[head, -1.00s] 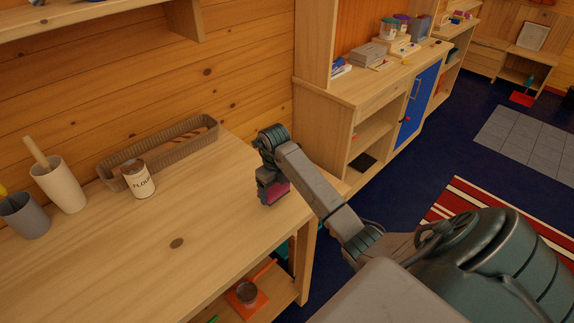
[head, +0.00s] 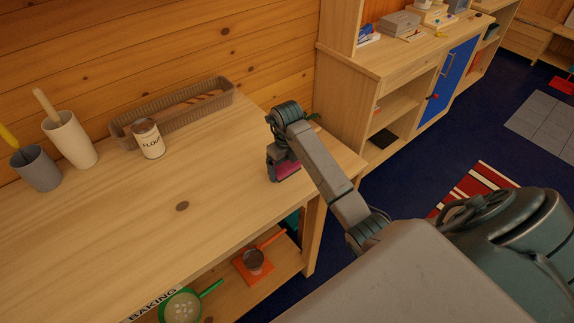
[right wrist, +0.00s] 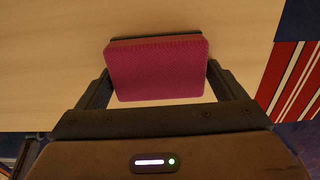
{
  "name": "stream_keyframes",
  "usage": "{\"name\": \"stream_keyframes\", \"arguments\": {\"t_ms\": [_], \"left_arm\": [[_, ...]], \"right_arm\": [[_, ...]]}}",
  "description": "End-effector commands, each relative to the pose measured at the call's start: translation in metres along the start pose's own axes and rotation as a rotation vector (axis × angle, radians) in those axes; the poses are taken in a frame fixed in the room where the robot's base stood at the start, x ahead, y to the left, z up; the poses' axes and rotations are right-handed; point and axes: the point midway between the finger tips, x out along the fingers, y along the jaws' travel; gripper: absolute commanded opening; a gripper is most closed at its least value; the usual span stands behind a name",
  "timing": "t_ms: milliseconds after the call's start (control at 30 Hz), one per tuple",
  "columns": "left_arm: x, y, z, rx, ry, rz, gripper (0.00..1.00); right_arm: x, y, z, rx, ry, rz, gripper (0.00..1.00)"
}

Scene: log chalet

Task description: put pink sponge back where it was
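The pink sponge (head: 288,169) is at the right end of the wooden counter (head: 215,215), between the fingers of my right gripper (head: 284,174). In the right wrist view, the sponge (right wrist: 157,72) has a textured pink face and a dark far edge. The fingers of the right gripper (right wrist: 157,78) press against its left and right sides. The sponge is at or just above the counter top; I cannot tell whether it touches. My left gripper is not in view.
A flour can (head: 148,140), a wicker basket (head: 205,105), a cream cup (head: 70,142) and a grey cup (head: 38,170) stand on the counter's left and back. The counter's middle is clear.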

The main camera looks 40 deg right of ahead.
Motion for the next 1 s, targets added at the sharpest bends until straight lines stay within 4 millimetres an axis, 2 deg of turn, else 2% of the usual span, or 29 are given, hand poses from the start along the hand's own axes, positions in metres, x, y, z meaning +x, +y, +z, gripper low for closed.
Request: {"name": "stream_keyframes", "arguments": {"t_ms": [467,567,733,800,1000], "left_arm": [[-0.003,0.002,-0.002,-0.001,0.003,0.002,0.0],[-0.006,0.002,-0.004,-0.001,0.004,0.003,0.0],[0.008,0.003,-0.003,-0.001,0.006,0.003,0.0],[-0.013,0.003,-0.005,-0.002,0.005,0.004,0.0],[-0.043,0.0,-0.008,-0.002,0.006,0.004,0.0]], "right_arm": [[-0.003,0.0,0.0,0.0,0.0,0.0,1.0],[-0.008,0.0,0.0,0.0,-0.001,0.0,1.0],[-0.029,0.0,0.001,-0.002,-0.006,-0.001,1.0],[-0.048,0.0,0.0,-0.001,-0.002,0.0,1.0],[-0.08,0.0,0.0,-0.001,-0.001,0.0,1.0]]}}
